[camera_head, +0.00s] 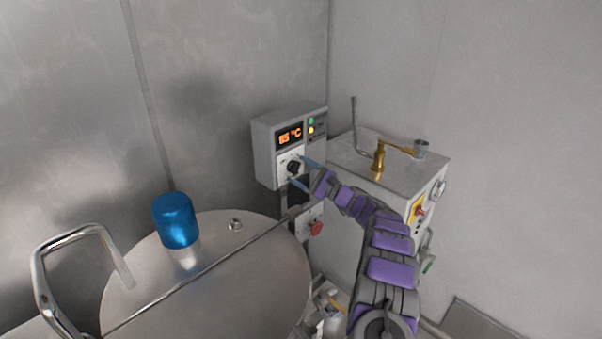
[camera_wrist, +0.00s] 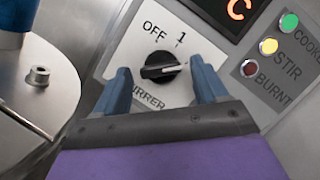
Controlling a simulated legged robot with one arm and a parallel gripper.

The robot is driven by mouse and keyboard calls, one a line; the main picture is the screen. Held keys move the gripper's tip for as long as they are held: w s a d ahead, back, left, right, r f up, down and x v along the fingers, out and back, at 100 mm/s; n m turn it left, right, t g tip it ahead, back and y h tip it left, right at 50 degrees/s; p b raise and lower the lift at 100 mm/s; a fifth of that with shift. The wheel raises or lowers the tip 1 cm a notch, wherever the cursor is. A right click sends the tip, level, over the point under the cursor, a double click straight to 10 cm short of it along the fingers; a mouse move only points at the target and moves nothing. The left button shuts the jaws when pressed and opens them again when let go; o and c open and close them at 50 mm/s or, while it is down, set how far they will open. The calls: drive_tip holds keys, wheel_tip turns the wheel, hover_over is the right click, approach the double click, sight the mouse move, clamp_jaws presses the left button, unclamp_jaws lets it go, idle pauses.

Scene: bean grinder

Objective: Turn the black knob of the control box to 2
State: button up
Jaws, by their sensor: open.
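The grey control box (camera_head: 263,150) is mounted by the back wall, with an orange display (camera_head: 290,135) on its front. Its black knob (camera_wrist: 158,67) sits on a white plate (camera_wrist: 150,45) marked OFF and 1, with partly covered lettering below. The knob's white pointer line points right, past the 1. No 2 is visible; my right finger covers part of the plate there. My gripper (camera_wrist: 160,68) is open, with one blue finger on each side of the knob and visible gaps in this view. In the head view my gripper (camera_head: 298,172) is at the knob.
Green, yellow and red lamps (camera_wrist: 268,46) are right of the knob. A steel drum lid (camera_head: 240,270) with a blue cap (camera_head: 176,220) stands left. A red knob (camera_head: 316,228) is below the box. A machine with a brass fitting (camera_head: 379,156) stands right.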

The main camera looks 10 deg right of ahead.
drive_tip(key=p+v, duration=0.1)
drive_tip(key=v, duration=1.6)
drive_tip(key=shift+d, duration=0.2)
drive_tip(key=shift+s, duration=0.1)
